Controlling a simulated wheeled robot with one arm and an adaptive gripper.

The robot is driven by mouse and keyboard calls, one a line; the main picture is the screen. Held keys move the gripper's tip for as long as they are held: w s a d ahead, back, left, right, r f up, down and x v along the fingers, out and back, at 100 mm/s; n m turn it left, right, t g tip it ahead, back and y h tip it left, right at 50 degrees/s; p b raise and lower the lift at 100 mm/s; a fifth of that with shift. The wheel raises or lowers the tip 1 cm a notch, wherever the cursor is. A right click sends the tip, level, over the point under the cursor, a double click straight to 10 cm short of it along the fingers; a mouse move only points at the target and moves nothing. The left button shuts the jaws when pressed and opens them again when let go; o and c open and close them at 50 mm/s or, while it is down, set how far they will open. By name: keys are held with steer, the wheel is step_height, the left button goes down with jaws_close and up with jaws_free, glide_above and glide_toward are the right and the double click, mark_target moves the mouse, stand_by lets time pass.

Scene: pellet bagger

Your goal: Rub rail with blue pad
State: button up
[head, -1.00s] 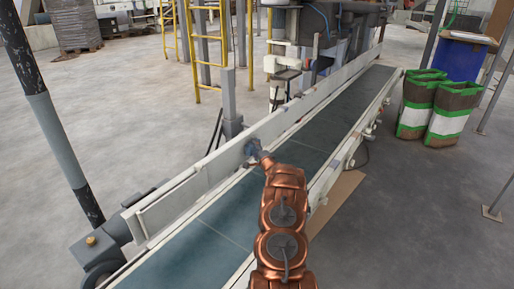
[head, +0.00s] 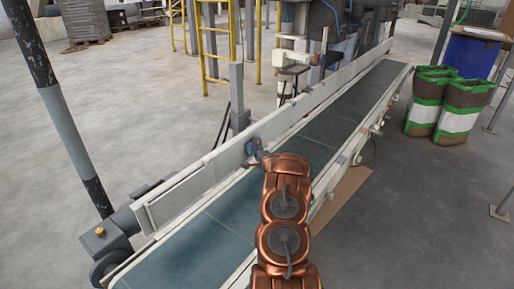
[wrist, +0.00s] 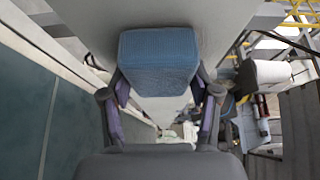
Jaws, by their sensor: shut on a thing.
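The rail (head: 195,180) is a long, pale off-white guard along the left side of the conveyor. It also shows in the wrist view as a pale surface (wrist: 164,106) behind the pad. My gripper (head: 256,153) is at the rail's inner face, above the belt. In the wrist view, my gripper (wrist: 160,95) is shut on the blue pad (wrist: 158,62), a textured block between its two fingers. In the head view, the blue pad (head: 252,146) is small and lies at or against the rail's inner face. Exact contact cannot be told.
The dark teal belt (head: 320,130) runs below my arm and is empty. A grey post (head: 238,95) stands just behind the rail. A dark motor (head: 108,245) is at the near left end. Green-and-brown bags (head: 458,108) and a blue bin (head: 470,57) stand at right.

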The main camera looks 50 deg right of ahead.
mark_target(251, 152)
steer(key=shift+a, duration=0.15)
steer(key=shift+a+r, duration=0.15)
steer(key=shift+a, duration=1.4)
steer(key=shift+s+a, duration=0.15)
steer(key=shift+a, duration=0.7)
steer(key=shift+s+a, duration=0.1)
steer(key=shift+a, duration=0.75)
steer(key=shift+s, duration=0.1)
steer(key=shift+s+d+p, duration=0.15)
steer(key=shift+s+p, duration=0.2)
steer(key=shift+s, duration=1.1)
steer(key=shift+s+d+p, duration=0.15)
steer(key=shift+s+p, duration=0.2)
steer(key=shift+s, duration=1.1)
steer(key=shift+s, duration=0.1)
steer(key=shift+s+d+p, duration=0.1)
steer(key=shift+s+p, duration=0.25)
steer(key=shift+s, duration=1.05)
